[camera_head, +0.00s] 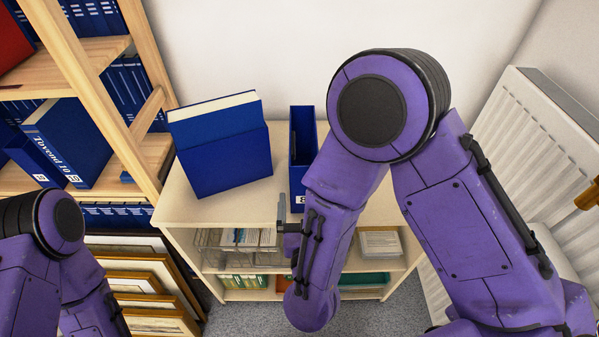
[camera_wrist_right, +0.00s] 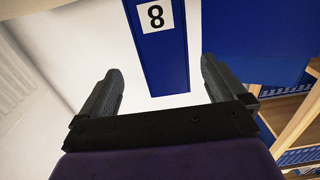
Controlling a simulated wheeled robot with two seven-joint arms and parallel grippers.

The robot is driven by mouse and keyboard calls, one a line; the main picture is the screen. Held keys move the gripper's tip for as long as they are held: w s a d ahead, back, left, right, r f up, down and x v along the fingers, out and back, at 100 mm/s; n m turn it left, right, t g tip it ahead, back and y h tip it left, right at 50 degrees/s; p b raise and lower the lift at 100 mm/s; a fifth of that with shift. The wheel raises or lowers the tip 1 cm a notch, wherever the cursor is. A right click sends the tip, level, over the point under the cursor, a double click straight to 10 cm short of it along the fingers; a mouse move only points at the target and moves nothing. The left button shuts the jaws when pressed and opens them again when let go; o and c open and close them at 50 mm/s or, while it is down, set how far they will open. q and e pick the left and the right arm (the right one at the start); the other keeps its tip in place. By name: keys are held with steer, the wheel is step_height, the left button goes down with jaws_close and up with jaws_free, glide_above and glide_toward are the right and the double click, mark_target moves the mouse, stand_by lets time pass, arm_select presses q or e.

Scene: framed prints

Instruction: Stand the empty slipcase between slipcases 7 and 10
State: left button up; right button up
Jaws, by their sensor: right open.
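A narrow blue slipcase (camera_head: 302,130), open at the top and seemingly empty, stands upright on the low white cabinet. Its white label reads 8 in the right wrist view (camera_wrist_right: 156,45). My right gripper (camera_wrist_right: 162,70) is open, fingers apart on either side of the slipcase's lower front and short of it. In the head view its fingers (camera_head: 283,215) are in front of the cabinet top, partly hidden by my arm. The slipcase marked "Tovend 10" (camera_head: 72,140) stands tilted-looking on the wooden shelf at left. I cannot make out a number 7. My left gripper is out of view.
A wide blue case with a book-like block inside (camera_head: 222,155) stands left of slipcase 8 on the cabinet (camera_head: 175,205). The wooden shelf (camera_head: 100,50) rises at left. Framed prints (camera_head: 150,285) lean below it. A radiator (camera_head: 535,130) is at right.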

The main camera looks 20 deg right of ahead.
steer(key=p+x, duration=0.3)
steer(key=x, duration=0.7)
steer(key=shift+w+r, duration=0.35)
steer(key=shift+r, duration=0.2)
steer(key=shift+a, duration=0.2)
steer(key=c, duration=1.4)
steer(key=s+a+r, duration=0.2)
steer(key=s+r, duration=0.2)
steer(key=s+a+r+b, duration=0.1)
steer(key=s+a+r, duration=0.2)
steer(key=s+r, duration=0.1)
steer(key=s+a+r, duration=0.2)
steer(key=s+r, duration=0.1)
steer(key=r, duration=0.2)
steer(key=shift+s+a, duration=0.35)
steer(key=shift+s, duration=0.05)
